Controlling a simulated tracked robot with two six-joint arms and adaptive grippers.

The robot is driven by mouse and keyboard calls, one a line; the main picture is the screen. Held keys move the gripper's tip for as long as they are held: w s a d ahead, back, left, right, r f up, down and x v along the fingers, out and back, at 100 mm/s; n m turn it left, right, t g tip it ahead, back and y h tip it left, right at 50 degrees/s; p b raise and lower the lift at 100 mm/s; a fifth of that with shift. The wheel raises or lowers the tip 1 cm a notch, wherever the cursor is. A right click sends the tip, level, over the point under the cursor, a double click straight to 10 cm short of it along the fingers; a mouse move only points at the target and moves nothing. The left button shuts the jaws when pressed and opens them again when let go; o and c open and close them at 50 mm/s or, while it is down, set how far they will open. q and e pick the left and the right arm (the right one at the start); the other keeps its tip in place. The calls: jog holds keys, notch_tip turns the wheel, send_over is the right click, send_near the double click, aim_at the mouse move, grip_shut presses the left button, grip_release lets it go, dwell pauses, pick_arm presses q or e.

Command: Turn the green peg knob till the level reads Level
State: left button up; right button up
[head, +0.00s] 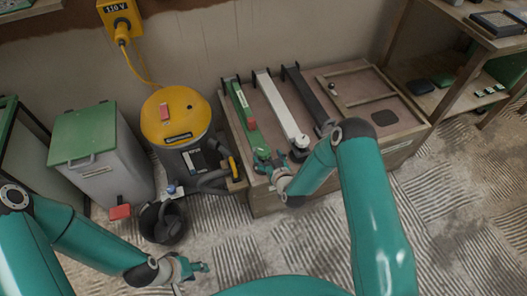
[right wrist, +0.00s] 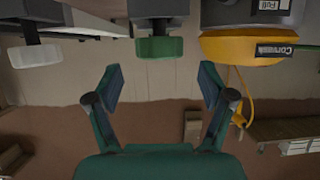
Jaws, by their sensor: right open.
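A green bar (head: 239,101) lies along the bench top, with a small red block (head: 252,123) on it. The green peg knob (right wrist: 160,47) shows at the top middle of the right wrist view, beyond my fingertips. In the head view it is at the bar's near end, where my right gripper (head: 273,164) partly covers it. My right gripper (right wrist: 162,84) is open, with nothing between its fingers and a gap to the knob. My left gripper (head: 190,268) is low over the floor; its finger opening is unclear. I cannot make out a level reading.
A white bar (head: 275,98) with a white knob (right wrist: 35,55) and a black bar (head: 304,94) lie beside the green one. A yellow-topped vacuum (head: 176,117) with a hose stands left of the bench (head: 340,160). A black bucket (head: 162,220) and green-lidded bin (head: 83,135) are further left.

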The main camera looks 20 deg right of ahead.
aim_at(264, 152)
jog(key=shift+b+x, duration=0.3)
jog(key=shift+x, duration=2.35)
jog(key=c, duration=1.2)
